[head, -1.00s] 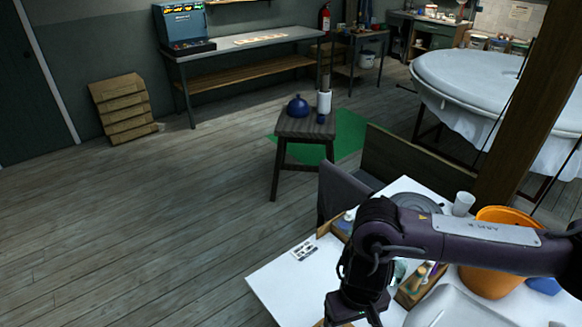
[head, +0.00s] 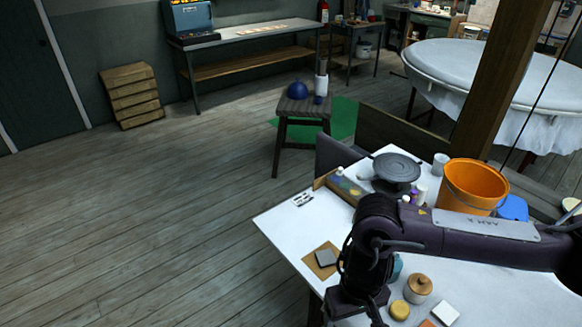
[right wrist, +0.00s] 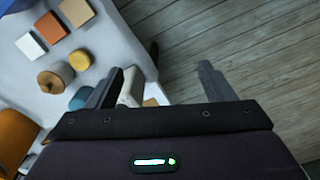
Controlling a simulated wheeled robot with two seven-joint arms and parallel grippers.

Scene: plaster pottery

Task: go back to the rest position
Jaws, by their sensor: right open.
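My right arm comes in from the right in the head view, over the white worktable (head: 500,270). Its wrist is low in the picture, near the table's front-left part, and the fingers are not visible there. In the right wrist view my right gripper (right wrist: 160,72) is open, with its two fingers apart and nothing held between them. It points across the table's edge, with wooden floor beyond. A pale object (right wrist: 131,86) shows beside the left-hand finger, partly hidden; I cannot tell whether they touch. My left gripper is not in view.
A wooden post (head: 503,80) rises behind.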

